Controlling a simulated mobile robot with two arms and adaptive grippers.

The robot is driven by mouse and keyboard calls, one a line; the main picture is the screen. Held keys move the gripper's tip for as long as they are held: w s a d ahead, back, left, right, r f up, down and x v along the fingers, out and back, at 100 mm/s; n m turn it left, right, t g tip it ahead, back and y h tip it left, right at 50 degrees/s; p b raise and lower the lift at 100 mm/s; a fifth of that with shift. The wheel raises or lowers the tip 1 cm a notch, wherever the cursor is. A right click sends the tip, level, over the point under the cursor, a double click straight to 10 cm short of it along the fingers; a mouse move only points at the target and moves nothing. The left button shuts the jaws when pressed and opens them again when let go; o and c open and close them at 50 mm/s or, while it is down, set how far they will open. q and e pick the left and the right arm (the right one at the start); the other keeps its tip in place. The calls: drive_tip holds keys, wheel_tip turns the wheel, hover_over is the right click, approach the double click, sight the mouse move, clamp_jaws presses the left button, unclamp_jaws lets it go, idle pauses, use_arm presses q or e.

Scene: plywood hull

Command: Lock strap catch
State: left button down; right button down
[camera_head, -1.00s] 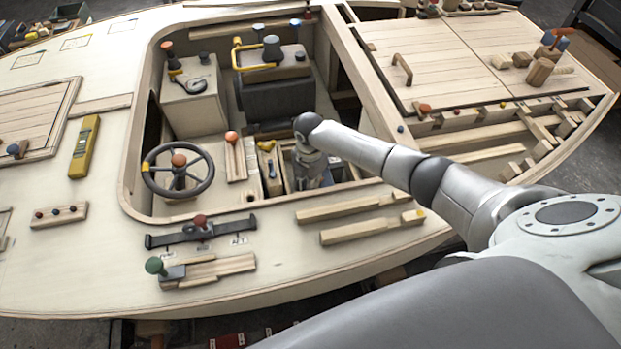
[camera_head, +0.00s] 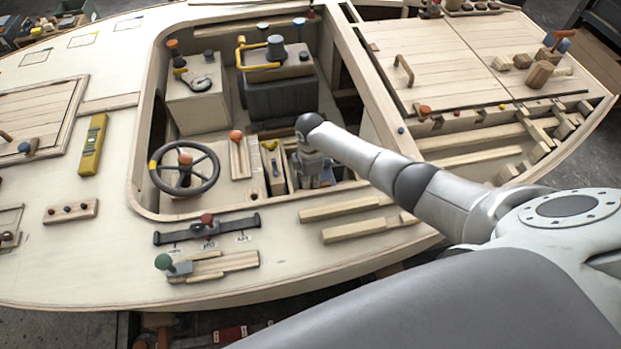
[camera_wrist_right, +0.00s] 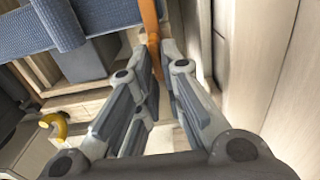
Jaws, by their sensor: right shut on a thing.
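My right gripper (camera_wrist_right: 158,58) is shut on an upright orange bar (camera_wrist_right: 151,25) in the right wrist view, its fingertips on either side of the bar's lower part. A blue woven strap (camera_wrist_right: 105,15) with a wider blue loop across it runs along the top left, beside the bar. I cannot tell whether the strap and the bar are joined. In the head view my right wrist reaches down into a narrow compartment in the cockpit, where a bit of blue (camera_head: 327,172) shows; the fingers are mostly hidden there. My left gripper is not in view.
Pale wooden walls (camera_wrist_right: 258,60) stand close to the right of the gripper. A yellow curved part (camera_wrist_right: 53,125) lies at lower left. In the head view, a steering wheel (camera_head: 214,168), an orange-knobbed lever (camera_head: 236,137) and wooden bars (camera_head: 338,207) surround the compartment.

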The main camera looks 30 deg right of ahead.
drive_tip(key=shift+d, duration=0.1)
idle(0.3)
drive_tip(key=c, duration=1.6)
unclamp_jaws()
drive_tip(key=shift+o, duration=0.2)
wheel_tip(320, 180, up, 12)
